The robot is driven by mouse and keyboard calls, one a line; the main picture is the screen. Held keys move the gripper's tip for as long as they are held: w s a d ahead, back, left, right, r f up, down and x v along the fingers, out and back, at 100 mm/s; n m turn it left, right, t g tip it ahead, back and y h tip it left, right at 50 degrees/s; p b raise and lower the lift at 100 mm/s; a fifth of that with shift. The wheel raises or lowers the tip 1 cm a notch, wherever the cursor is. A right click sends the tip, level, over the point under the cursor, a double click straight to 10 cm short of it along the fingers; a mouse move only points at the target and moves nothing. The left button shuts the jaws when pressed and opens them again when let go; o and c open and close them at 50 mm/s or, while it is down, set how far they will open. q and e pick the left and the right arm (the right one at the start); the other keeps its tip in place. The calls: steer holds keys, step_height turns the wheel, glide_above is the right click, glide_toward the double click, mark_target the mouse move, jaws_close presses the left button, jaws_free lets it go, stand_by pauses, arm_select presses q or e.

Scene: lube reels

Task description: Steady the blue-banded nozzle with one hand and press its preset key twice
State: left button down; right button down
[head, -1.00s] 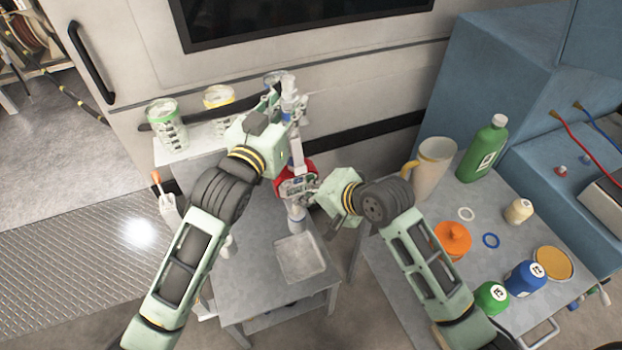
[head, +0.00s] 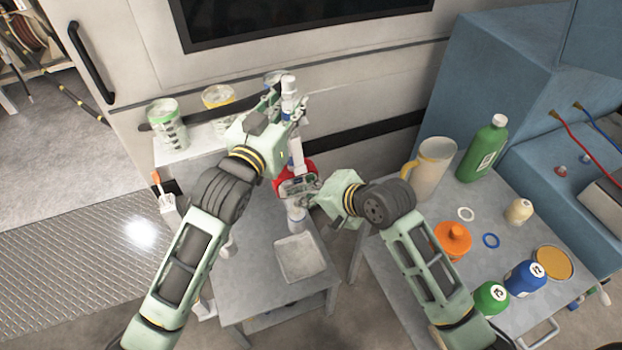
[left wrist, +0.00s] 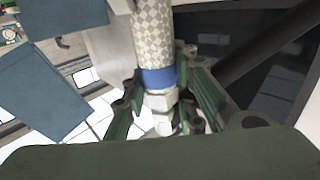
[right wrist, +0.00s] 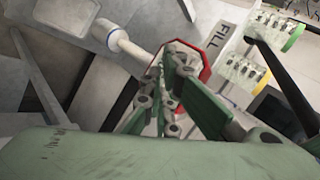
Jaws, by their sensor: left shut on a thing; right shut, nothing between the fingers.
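The blue-banded nozzle stands about upright above the grey side table. In the left wrist view its blue band (left wrist: 158,78) shows below a checkered sleeve (left wrist: 155,30), with the band between the fingers. My left gripper (head: 285,105) is shut on the nozzle near its top; it also shows in the left wrist view (left wrist: 162,105). The nozzle's red-rimmed body (head: 298,183) with its key face is lower down. My right gripper (head: 314,194) is shut and empty, close to that body's right side. In the right wrist view its fingers (right wrist: 178,75) cover most of the red-rimmed part (right wrist: 207,70); the preset key is hidden and contact cannot be told.
A square tray (head: 300,272) lies on the side table below the nozzle. Measuring cups (head: 168,125) stand at the back left. The right table holds a beige jug (head: 433,167), a green bottle (head: 484,150), an orange container (head: 453,240) and smaller bottles.

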steer(key=shift+w+a, duration=0.15)
steer(key=shift+w, duration=0.35)
stand_by(0.8)
steer(key=shift+s, duration=0.1)
steer(key=shift+s+d, duration=0.25)
steer(key=shift+s, duration=0.55)
steer(key=s, duration=0.1)
steer(key=s+d, duration=0.1)
steer(key=s, duration=0.2)
steer(key=shift+s+d, duration=0.3)
steer(key=shift+s, duration=0.05)
arm_select(q)
steer(key=c, duration=1.3)
jaws_free()
steer(key=shift+c, duration=0.2)
